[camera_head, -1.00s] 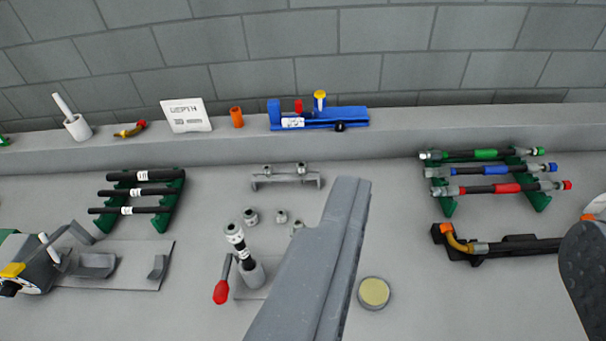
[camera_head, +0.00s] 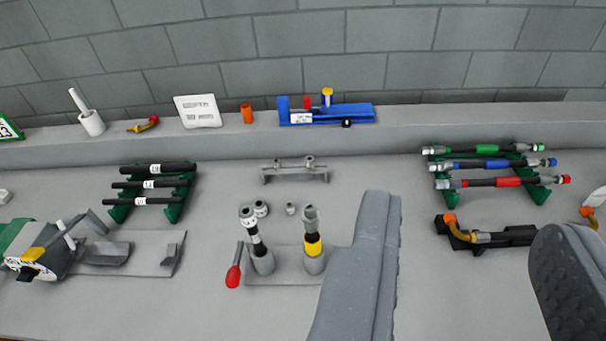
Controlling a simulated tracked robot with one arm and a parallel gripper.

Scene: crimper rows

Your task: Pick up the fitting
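Which piece is the fitting is not clear from the picture. Small silver fittings (camera_head: 290,208) stand on the bench behind two upright hose ends. One upright hose has a white-marked band (camera_head: 254,236). The other has a yellow band (camera_head: 314,247) and a silver fitting (camera_head: 310,215) on its top. Silver pieces (camera_head: 310,161) also sit on a small grey rack (camera_head: 294,175). My gripper (camera_head: 465,215) is open, with one finger right of the yellow-banded hose and the other at the right edge. Nothing shows held between the fingers.
Green racks hold black hoses (camera_head: 153,185) at left and coloured-sleeve hoses (camera_head: 488,165) at right. A black fixture with an orange-tipped elbow (camera_head: 460,231) lies between the fingers. A blue device (camera_head: 345,115) stands on the back ledge. A red-handled lever (camera_head: 233,275) is front left.

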